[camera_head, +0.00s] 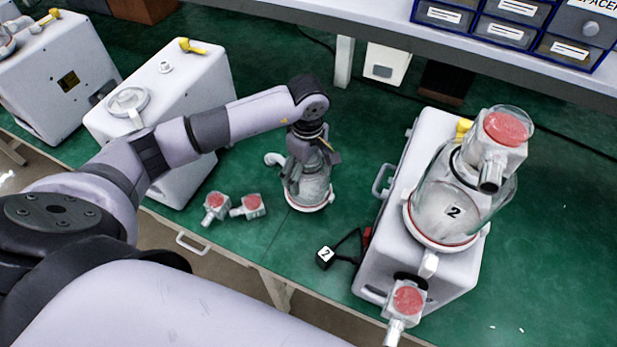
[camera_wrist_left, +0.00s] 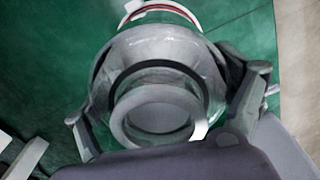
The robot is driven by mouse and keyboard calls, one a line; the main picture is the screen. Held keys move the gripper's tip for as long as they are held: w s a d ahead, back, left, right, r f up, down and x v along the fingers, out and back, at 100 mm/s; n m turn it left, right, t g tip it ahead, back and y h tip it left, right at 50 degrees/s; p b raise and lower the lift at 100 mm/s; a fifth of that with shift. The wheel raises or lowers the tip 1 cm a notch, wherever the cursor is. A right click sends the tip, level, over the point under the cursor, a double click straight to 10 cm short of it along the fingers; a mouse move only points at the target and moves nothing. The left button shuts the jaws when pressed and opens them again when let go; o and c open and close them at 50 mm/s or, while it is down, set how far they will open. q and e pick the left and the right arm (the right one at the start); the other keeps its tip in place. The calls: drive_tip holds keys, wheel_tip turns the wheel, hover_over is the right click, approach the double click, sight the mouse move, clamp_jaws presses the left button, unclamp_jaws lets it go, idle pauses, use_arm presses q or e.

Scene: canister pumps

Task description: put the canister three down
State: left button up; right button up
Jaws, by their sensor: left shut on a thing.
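My left gripper (camera_head: 312,146) is shut on a clear canister (camera_head: 313,190), around its upper part. The canister stands about upright at the green bench top, between two white pump units; I cannot tell whether its base touches. No number shows on it. In the left wrist view, the canister (camera_wrist_left: 160,75) sits between the two fingers (camera_wrist_left: 165,128), with its round grey opening towards the camera. Another clear canister, marked 2 (camera_head: 450,212), sits on the right white pump (camera_head: 420,165). My right gripper is not in view.
Two red-topped fittings (camera_head: 217,205) (camera_head: 250,206) lie left of the held canister near the bench's front edge. More white pumps (camera_head: 190,90) stand at left. Blue drawers (camera_head: 510,25) are on the shelf behind.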

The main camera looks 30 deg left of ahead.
use_arm(q)
drive_tip(key=shift+f, duration=0.75)
wheel_tip(320, 180, down, 3)
drive_tip(key=shift+f+p, duration=0.2)
drive_tip(key=shift+p, duration=0.4)
drive_tip(key=shift+f, duration=0.35)
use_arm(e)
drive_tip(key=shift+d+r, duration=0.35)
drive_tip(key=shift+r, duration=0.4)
use_arm(q)
drive_tip(key=shift+f, duration=0.2)
drive_tip(key=o, duration=1.2)
drive_tip(key=shift+o, duration=1.2)
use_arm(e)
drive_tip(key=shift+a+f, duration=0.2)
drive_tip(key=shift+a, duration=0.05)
